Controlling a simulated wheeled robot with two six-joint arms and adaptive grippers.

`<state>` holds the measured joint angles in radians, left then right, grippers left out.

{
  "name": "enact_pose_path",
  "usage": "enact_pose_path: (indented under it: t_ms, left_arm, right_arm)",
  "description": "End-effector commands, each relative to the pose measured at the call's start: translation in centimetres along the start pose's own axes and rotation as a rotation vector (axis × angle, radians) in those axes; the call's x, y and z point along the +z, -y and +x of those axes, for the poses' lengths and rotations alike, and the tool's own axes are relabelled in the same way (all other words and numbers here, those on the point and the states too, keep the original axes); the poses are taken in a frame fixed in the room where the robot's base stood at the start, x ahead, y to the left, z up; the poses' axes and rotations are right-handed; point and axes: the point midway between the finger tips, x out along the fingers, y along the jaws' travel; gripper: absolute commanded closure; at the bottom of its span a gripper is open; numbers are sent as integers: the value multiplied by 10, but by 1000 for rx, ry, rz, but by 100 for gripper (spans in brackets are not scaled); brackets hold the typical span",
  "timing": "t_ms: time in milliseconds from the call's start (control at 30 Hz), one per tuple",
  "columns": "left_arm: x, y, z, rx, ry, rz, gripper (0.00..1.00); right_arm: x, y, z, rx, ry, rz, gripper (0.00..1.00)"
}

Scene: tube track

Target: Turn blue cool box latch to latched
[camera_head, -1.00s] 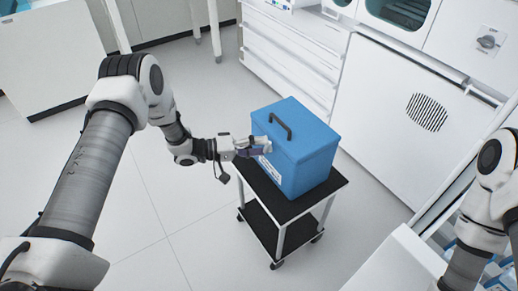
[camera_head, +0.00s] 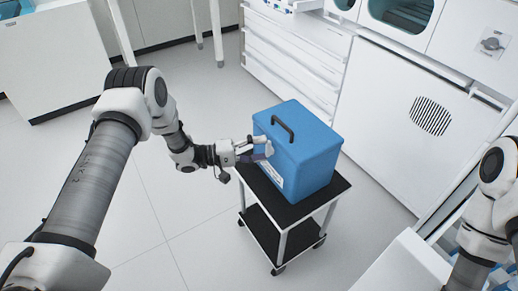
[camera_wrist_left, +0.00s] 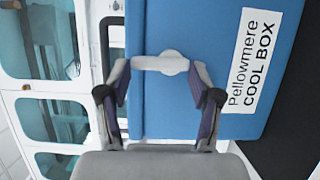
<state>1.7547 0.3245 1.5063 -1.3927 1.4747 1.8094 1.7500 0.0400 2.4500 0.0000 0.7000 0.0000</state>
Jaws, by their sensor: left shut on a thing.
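The blue cool box (camera_head: 310,155) stands upright with its lid down. It has a black carry handle (camera_head: 283,130) on top. Its pale latch (camera_wrist_left: 165,63) is on the front face near the lid seam, a short bar with a round hub. In the left wrist view the bar lies crosswise between the two fingers. The fingers hide part of the latch in the head view. My right gripper is out of view.
The box rests on a small black-topped cart (camera_head: 258,185) with castors. White drawers (camera_head: 285,55) and a large white cabinet (camera_head: 400,110) with a vent stand behind it. The floor left of the cart is clear. My right arm shows at the right edge.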

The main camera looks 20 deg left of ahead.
Motion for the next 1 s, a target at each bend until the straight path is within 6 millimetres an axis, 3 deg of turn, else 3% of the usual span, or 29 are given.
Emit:
enact_pose_path:
  t_ms: [33,67,100,133,467,567,1000]
  left_arm:
    - [-1,-1,0,1,-2,0,70]
    - [-1,-1,0,1,-2,0,32]
    - [-1,-1,0,1,-2,0,18]
    - [-1,-1,0,1,-2,0,10]
    - [0,0,-1,0,-1,0,10]
    - [-1,0,-9,0,-2,0,10]
    - [-1,0,-108,1,-5,0,10]
  right_arm:
    - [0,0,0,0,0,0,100]
    - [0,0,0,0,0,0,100]
    - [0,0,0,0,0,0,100]
    - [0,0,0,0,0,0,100]
    - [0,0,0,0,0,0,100]
    - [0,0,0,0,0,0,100]
    - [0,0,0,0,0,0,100]
